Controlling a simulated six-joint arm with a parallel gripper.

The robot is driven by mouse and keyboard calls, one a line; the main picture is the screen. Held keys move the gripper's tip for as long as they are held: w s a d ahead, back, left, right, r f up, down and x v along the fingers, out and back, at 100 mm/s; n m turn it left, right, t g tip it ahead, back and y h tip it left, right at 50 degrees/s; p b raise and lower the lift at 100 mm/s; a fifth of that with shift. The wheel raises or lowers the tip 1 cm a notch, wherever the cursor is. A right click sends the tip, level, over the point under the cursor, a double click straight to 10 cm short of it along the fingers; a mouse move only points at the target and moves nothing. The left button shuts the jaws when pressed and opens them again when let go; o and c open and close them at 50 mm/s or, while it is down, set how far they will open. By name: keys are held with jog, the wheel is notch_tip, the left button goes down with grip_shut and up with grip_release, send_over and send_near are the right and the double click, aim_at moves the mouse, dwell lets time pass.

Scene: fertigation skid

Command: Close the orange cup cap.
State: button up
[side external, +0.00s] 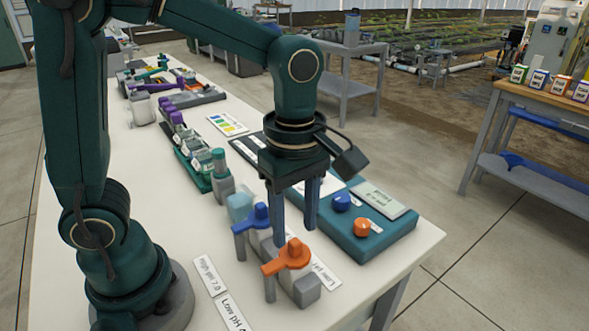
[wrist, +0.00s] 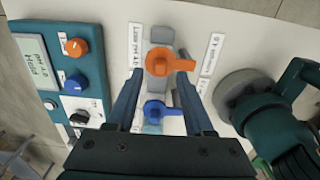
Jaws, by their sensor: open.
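The orange cap (side external: 289,255) has a lever-like handle and sits on a grey block near the front of the table. It also shows in the wrist view (wrist: 159,62), with its handle pointing right. My gripper (side external: 295,238) is open and points down, close to the orange cap. In the wrist view its fingertips (wrist: 160,76) lie to either side of the cap's lower edge, with nothing held between them. I cannot tell whether they touch the cap. A similar blue cap (side external: 256,217) stands just behind it; it also shows between my fingers in the wrist view (wrist: 155,110).
A teal control box (side external: 375,240) with a blue knob (side external: 342,202), an orange knob (side external: 361,227) and a display stands to the right. White label cards (side external: 210,275) lie beside the caps. Several bottles in a green rack (side external: 192,160) stand farther back.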

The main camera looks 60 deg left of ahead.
aim_at(295, 239)
jog(key=shift+r, duration=1.35)
jog(key=shift+w+a+r, duration=0.1)
jog(key=shift+r, duration=0.15)
jog(key=s+a+m+t, duration=0.4)
jog(key=s+m+t, duration=0.1)
jog(key=m, duration=1.3)
jog(key=shift+s+a+r+t, duration=0.35)
jog(key=shift+s+r, duration=0.1)
jog(key=shift+s, duration=0.25)
